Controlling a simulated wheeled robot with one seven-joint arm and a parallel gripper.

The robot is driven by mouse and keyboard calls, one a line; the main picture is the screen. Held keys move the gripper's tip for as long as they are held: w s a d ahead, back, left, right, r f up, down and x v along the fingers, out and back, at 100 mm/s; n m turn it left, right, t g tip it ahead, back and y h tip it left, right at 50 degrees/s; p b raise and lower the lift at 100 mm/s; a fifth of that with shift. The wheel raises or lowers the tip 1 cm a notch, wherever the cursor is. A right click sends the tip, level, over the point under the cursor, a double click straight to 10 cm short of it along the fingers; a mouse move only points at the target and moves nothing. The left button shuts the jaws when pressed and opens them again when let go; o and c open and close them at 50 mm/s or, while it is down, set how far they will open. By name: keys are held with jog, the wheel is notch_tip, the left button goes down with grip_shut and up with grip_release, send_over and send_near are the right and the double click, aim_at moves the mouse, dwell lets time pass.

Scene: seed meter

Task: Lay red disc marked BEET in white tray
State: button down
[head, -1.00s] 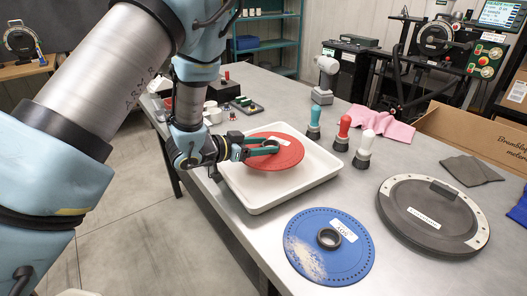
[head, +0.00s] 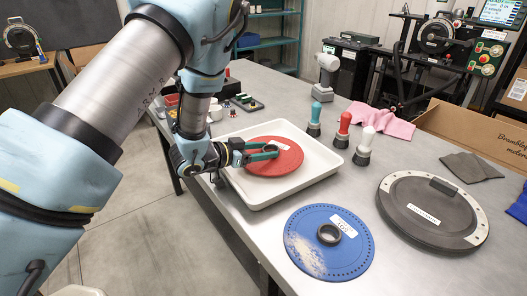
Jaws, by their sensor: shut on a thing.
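The red disc (head: 274,165) lies over the floor of the white tray (head: 318,176), low inside its rim; whether it touches the floor is hard to tell. A white label shows on its far side, too small to read. My gripper (head: 268,152) reaches in from the left and is shut on the disc's raised middle hub. The wrist and fingers hide part of the disc's left edge.
A blue disc (head: 300,257) with a pale dusty patch lies in front of the tray. A round dark lidded unit (head: 405,222) sits to the right. Blue, red and white-topped brushes (head: 342,132) stand behind the tray, near a pink cloth (head: 385,121).

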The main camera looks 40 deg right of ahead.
jog(key=shift+c, duration=0.8)
grip_release()
jog(key=shift+s+a+f, duration=0.1)
jog(key=shift+s+f, duration=0.15)
jog(key=shift+f, duration=0.4)
jog(key=shift+r, duration=0.2)
jog(key=b+v, duration=0.1)
jog(key=v, duration=0.3)
jog(key=r+b+v, duration=0.1)
jog(key=v, duration=0.3)
jog(key=b+v, duration=0.1)
jog(key=v, duration=0.3)
jog(key=shift+w+r, duration=0.15)
jog(key=shift+w, duration=0.15)
jog(key=w+a+n+t+y, duration=0.8)
jog(key=w+a+n, duration=0.1)
jog(key=w+a, duration=0.75)
jog(key=s+a+r+n+g+y, duration=0.1)
jog(key=s+a+n+y, duration=0.15)
jog(key=a, duration=0.55)
jog(key=s+a+n+y, duration=0.1)
jog(key=a+n+y, duration=0.2)
jog(key=a, duration=0.4)
jog(key=s+a+r+n+g, duration=0.1)
jog(key=s+a+n+g, duration=0.2)
jog(key=s, duration=0.6)
jog(key=shift+s+a+r+g+y, duration=0.25)
jog(key=shift+s+a+g+y, duration=0.3)
jog(key=shift+a, duration=0.4)
